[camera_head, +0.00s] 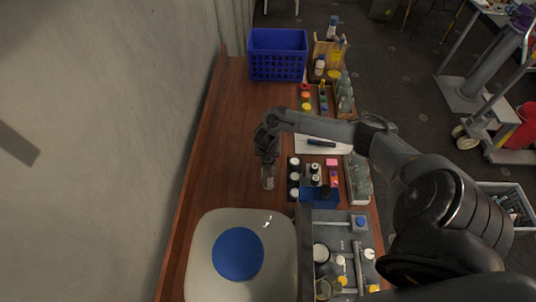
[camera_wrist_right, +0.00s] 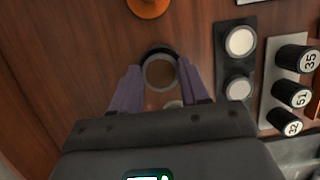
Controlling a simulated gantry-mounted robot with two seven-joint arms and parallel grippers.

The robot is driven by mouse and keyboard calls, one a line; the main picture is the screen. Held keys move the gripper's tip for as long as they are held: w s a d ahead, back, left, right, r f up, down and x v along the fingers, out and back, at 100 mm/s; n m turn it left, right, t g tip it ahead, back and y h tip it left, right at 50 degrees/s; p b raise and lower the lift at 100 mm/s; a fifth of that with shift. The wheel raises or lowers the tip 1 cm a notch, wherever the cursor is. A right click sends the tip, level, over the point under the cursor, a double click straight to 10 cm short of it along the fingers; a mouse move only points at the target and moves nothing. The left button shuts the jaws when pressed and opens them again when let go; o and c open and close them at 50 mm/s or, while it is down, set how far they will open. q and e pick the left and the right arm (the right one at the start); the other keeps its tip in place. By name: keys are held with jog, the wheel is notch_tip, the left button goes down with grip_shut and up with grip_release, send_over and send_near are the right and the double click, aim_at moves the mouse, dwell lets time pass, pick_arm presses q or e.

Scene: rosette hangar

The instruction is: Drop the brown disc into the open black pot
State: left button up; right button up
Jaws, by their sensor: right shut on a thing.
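My right gripper (camera_wrist_right: 158,88) is shut on a round thing with a brown middle and pale rim, which I take to be the brown disc (camera_wrist_right: 158,73). A black curved edge (camera_wrist_right: 158,50) shows just beyond it; it may be the open black pot, mostly hidden behind the disc. I cannot tell the height between them. In the head view my right gripper (camera_head: 268,178) is over bare wood, left of the black trays, and the pot cannot be made out. My left gripper is not in view.
A black tray with white round pieces (camera_wrist_right: 239,42) and a grey strip with numbered black knobs (camera_wrist_right: 291,94) lie to the right. An orange round thing (camera_wrist_right: 148,5) is at the wrist view's top edge.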

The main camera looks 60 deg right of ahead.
jog(key=shift+f, duration=0.3)
dwell(0.4)
dwell(0.6)
jog(key=o, duration=1.5)
jog(key=shift+r, duration=0.15)
jog(key=shift+r+p, duration=0.15)
jog(key=shift+p, duration=0.15)
notch_tip(320, 180, up, 5)
jog(key=p, duration=0.4)
jog(key=shift+r+p, duration=1)
jog(key=shift+p, duration=0.35)
